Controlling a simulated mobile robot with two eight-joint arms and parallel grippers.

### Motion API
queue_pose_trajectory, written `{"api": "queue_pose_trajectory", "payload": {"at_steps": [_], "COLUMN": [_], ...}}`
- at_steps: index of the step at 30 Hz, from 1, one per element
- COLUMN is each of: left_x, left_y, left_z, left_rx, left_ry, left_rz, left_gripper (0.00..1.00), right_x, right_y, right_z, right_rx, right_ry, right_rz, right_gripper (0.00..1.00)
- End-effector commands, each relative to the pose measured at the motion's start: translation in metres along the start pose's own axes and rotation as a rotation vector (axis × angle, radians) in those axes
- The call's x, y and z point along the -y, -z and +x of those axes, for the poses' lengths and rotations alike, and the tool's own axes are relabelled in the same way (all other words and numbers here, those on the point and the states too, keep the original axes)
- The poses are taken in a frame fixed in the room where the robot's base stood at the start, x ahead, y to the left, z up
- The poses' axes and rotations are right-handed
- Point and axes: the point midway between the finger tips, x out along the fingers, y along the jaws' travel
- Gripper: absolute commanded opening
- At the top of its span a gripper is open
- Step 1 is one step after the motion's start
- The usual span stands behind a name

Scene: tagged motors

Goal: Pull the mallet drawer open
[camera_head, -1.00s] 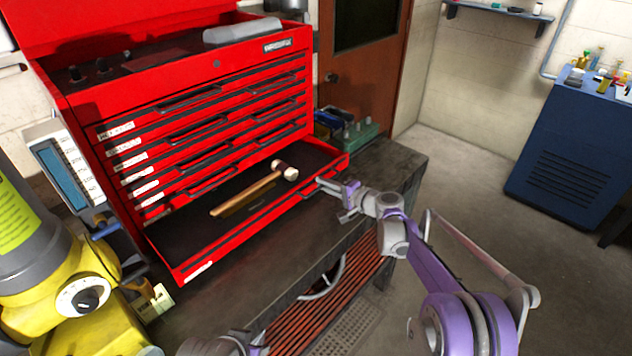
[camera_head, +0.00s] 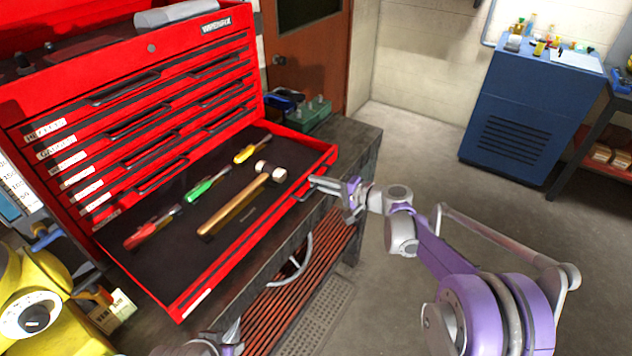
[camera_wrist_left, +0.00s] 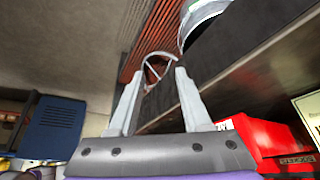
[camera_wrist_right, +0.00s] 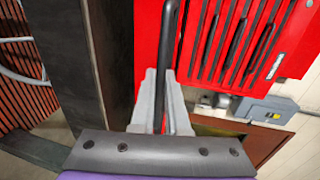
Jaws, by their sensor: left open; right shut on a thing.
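The mallet drawer (camera_head: 150,258) is the bottom drawer of the red tool chest and stands well out of it. Inside lie a mallet (camera_head: 234,203) with a wooden handle and pale head, a red-handled tool (camera_head: 150,229), a green screwdriver (camera_head: 206,185) and a yellow one (camera_head: 252,149). My right gripper (camera_head: 316,187) is at the right part of the drawer's front. In the right wrist view its fingers (camera_wrist_right: 160,98) are shut on the dark drawer handle (camera_wrist_right: 168,45). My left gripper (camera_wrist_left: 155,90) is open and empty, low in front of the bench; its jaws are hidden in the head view.
The chest (camera_head: 140,60) stands on a dark workbench (camera_head: 352,150). A yellow machine (camera_head: 30,300) is at the lower left. A green holder (camera_head: 308,113) sits right of the chest. A blue cabinet (camera_head: 520,120) stands at the back right, with open floor before it.

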Motion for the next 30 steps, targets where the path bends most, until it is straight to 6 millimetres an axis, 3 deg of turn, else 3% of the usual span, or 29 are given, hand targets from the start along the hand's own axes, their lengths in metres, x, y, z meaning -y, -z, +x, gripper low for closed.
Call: {"api": "queue_pose_trajectory", "payload": {"at_steps": [5,6,8,18,23,30], "left_x": [0.000,0.000,0.000,0.000,0.000,0.000], "left_y": [0.000,0.000,0.000,0.000,-0.002,-0.005], "left_z": [0.000,0.000,0.000,0.000,0.002,0.006], "left_rx": [0.000,0.000,0.000,0.000,0.001,0.003], "left_ry": [0.000,0.000,0.000,0.000,0.000,0.000], "left_rz": [0.000,0.000,0.000,0.000,0.000,0.000], "left_gripper": [0.48,0.48,0.48,0.48,0.48,0.48], "right_x": [0.000,0.000,0.000,0.000,-0.001,-0.001], "right_y": [0.000,0.000,0.000,0.000,0.001,0.001], "right_z": [0.000,0.000,0.000,-0.004,-0.026,-0.075], "right_rx": [0.000,0.000,0.000,-0.001,-0.003,-0.003], "right_ry": [-0.001,-0.001,0.000,0.000,-0.001,-0.001], "right_rz": [0.000,0.000,0.000,0.000,0.001,0.001], "right_gripper": [0.00,0.18,0.25,0.25,0.25,0.25]}}
